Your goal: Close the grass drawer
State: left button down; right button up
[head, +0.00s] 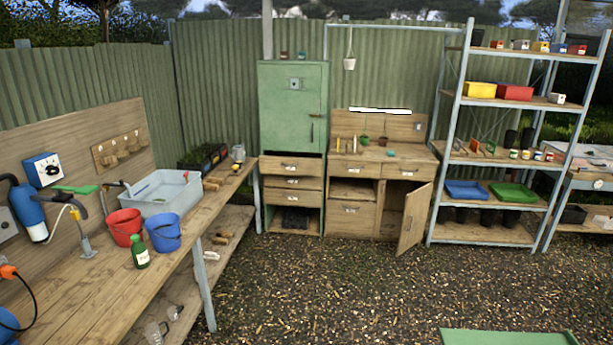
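No drawer label is legible at this size, so I cannot tell which one is the grass drawer. A stack of wooden drawers sits under the green cabinet (292,105). Its top drawer (291,166) has a dark gap above its front and appears to stand out past the fronts below. The middle drawer (290,183) and the lower drawer (290,198) look flush. The wooden potting bench beside it has a left drawer (352,170) and a right drawer (408,172), which look closed. Neither of my grippers is in view.
A bench door (415,218) stands open into the gravel area. A long wooden table (100,288) on the left holds a red bucket (124,227), a blue bucket (162,233) and a grey basin. A metal shelf (482,234) stands at right. The gravel floor (330,295) between is mostly clear.

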aim_at(281, 162)
jog(key=i+z, duration=0.4)
jog(key=i, duration=1.75)
jog(key=i+j+u, duration=0.1)
jog(key=i, duration=1.95)
